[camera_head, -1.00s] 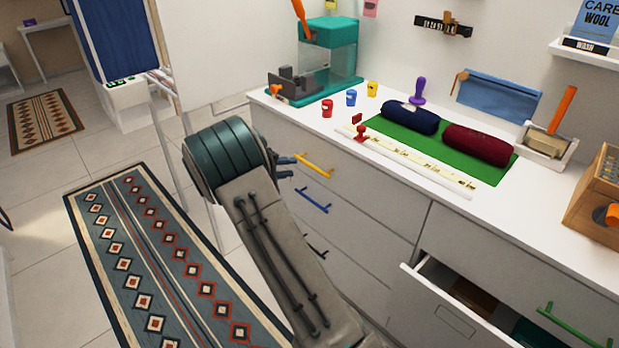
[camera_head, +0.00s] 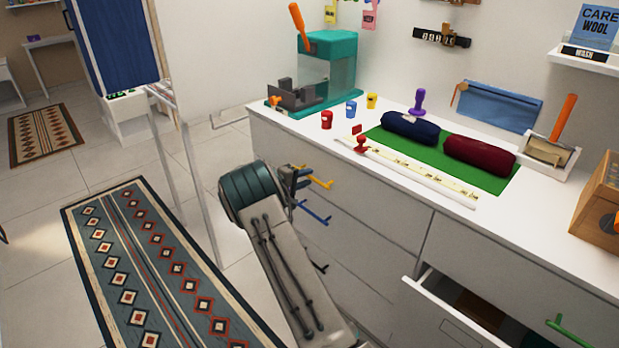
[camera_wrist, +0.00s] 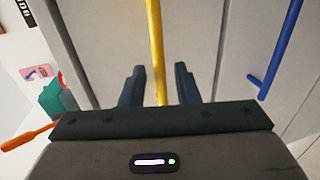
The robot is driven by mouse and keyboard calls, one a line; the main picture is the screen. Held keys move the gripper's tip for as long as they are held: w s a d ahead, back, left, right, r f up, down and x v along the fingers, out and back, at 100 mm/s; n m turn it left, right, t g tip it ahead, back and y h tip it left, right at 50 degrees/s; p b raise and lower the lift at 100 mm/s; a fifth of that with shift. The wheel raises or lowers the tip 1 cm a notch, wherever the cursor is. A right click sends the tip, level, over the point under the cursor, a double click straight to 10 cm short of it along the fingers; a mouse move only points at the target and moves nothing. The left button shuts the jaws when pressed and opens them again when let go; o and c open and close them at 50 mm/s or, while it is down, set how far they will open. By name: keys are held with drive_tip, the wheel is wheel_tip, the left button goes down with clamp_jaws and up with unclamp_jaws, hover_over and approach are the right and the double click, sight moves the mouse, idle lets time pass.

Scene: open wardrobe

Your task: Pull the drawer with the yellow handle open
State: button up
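The yellow handle (camera_head: 318,181) is on the upper drawer at the left end of the white cabinet, under the countertop. That drawer's front looks flush with the cabinet. My gripper (camera_head: 299,179) is at the handle's left part and hides some of it. In the wrist view the yellow handle (camera_wrist: 155,45) runs between the two dark fingers of my gripper (camera_wrist: 159,85). The fingers are apart, with a gap on each side of the handle. I cannot tell how deep the handle sits between them.
A blue handle (camera_head: 314,213) is just below; it also shows in the wrist view (camera_wrist: 277,52). A drawer with a green handle (camera_head: 569,331) stands open at the right. A metal rack leg (camera_head: 200,185) is left of my arm. Patterned rug (camera_head: 150,270) covers floor.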

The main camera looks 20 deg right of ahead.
drive_tip(key=shift+x, duration=1.1)
clamp_jaws()
